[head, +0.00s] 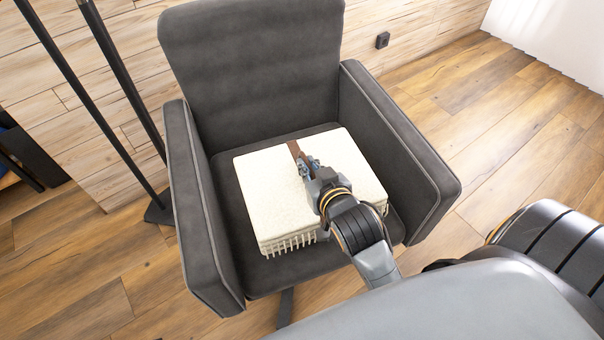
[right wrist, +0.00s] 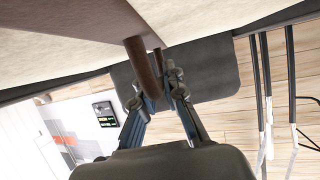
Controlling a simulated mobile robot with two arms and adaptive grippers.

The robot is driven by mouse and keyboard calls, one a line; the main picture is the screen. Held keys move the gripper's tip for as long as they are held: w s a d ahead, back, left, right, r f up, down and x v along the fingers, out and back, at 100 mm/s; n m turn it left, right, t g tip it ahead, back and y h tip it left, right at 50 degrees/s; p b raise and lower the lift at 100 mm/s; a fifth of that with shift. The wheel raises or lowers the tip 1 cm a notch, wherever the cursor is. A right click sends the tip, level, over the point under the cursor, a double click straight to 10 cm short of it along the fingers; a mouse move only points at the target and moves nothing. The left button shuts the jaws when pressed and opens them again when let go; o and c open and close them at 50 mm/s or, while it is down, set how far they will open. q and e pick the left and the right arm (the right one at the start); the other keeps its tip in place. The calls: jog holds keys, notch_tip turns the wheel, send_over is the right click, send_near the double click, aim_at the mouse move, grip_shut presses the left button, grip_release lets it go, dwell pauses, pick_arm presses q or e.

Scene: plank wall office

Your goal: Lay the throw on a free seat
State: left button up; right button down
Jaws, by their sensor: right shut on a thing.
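The throw (head: 285,190) is a folded cream block with a fringe along its front edge and a brown strap (head: 295,149) on top. It is level over the seat of a dark grey armchair (head: 255,70), between the armrests; I cannot tell whether it touches the seat cushion. My right gripper (head: 308,166) is above the throw and shut on the brown strap. In the right wrist view the fingers (right wrist: 157,92) close around the brown strap (right wrist: 140,65), with the cream throw (right wrist: 60,62) beside it. My left gripper is not in view.
Thin dark poles on a base (head: 158,209) stand close to the chair's left armrest. A plank wall (head: 415,25) is behind the chair. The wooden floor (head: 520,120) to the right is clear.

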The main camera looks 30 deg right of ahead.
jog(key=w+f, duration=0.1)
jog(key=w+d+f+b, duration=0.1)
jog(key=w+f, duration=0.1)
jog(key=w+f+b, duration=0.1)
jog(key=w+f, duration=0.1)
jog(key=shift+w+d+f, duration=0.2)
jog(key=shift+w+d, duration=0.05)
jog(key=shift+w+d+f+b, duration=0.15)
jog(key=shift+w+f+b, duration=0.15)
jog(key=shift+w+f, duration=0.2)
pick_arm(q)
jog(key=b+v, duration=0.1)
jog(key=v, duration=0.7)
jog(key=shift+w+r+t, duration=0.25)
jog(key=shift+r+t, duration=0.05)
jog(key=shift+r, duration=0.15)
pick_arm(e)
jog(key=shift+f, duration=1.6)
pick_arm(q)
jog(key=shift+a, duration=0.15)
pick_arm(e)
jog(key=shift+f, duration=0.1)
jog(key=c, duration=1.4)
grip_release()
jog(key=shift+f, duration=0.1)
